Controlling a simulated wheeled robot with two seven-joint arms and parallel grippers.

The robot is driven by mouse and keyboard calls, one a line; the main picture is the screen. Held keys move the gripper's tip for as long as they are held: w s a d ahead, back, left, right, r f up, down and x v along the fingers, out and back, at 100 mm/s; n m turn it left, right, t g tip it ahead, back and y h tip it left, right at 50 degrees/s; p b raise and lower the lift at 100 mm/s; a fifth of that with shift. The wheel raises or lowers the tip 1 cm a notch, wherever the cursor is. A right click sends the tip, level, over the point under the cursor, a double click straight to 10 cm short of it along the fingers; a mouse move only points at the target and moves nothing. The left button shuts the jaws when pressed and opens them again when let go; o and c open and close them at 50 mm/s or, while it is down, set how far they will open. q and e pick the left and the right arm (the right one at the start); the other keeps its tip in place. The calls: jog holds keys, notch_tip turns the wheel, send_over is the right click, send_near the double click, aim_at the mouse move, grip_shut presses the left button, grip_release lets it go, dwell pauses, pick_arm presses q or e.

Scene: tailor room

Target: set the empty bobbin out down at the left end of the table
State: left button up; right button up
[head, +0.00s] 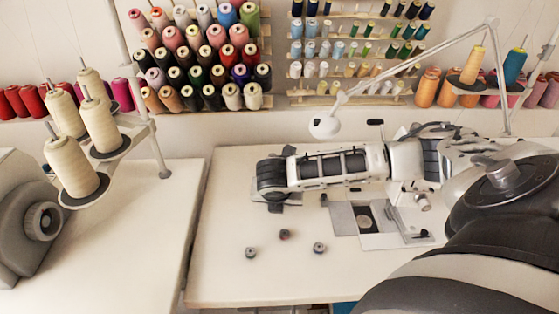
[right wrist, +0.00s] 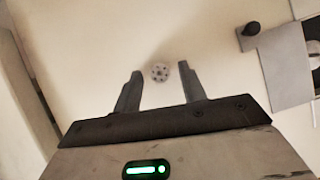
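In the head view my right gripper (head: 277,206) points down near the table's left part, and this bobbin is hidden there. The white table (head: 225,285) has its left edge a little left of the gripper. My left gripper is not in view.
The sewing machine's metal plate (head: 345,218) is to the right. A thread stand (head: 108,150) with cream cones stands on the left table.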

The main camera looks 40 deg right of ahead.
jog(key=shift+r, duration=0.1)
jog(key=p+v, duration=0.1)
jog(key=v, duration=1.1)
jog(key=shift+p, duration=0.3)
